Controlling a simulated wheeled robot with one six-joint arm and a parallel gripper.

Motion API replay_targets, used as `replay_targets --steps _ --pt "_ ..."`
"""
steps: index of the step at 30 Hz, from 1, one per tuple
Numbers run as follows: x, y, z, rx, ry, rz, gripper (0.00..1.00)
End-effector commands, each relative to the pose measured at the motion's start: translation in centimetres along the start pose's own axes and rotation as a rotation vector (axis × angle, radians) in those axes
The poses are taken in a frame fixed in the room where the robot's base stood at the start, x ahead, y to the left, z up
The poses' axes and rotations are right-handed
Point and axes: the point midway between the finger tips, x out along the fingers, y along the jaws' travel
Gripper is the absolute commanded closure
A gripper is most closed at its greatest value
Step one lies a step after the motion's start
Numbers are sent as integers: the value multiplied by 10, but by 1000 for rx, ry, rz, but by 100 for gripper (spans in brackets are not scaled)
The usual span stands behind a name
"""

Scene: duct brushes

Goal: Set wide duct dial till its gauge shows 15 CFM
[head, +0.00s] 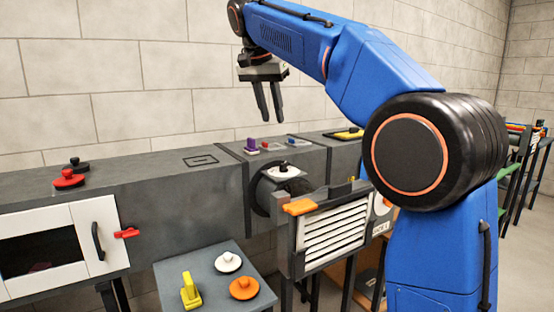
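My gripper (269,112) hangs in the air above the grey duct, its two fingers pointing down with a narrow gap between them. It is empty and touches nothing. No part is clearly marked as the wide duct dial. A round white face (380,205) shows partly at the right, behind my arm; I cannot read any number or needle on it. Round knobbed pieces, red (69,179) and black (75,164), sit on the left duct top. A white knobbed disc (284,171) sits at the round duct opening.
A grey stand (212,268) in front holds a white knobbed disc (228,262), an orange one (244,288) and a yellow piece (190,291). A louvred panel (334,235) with an orange handle juts forward. A white door (98,235) is at the left. Small purple and red pieces lie on the duct.

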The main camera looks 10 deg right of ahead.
Motion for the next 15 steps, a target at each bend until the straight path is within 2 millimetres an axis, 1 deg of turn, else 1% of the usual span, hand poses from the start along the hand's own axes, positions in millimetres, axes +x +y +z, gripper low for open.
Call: replay_targets --steps 5,15 --pt "25 1 0 -1 -2 2 72" --pt "85 2 0 -1 -2 1 72"
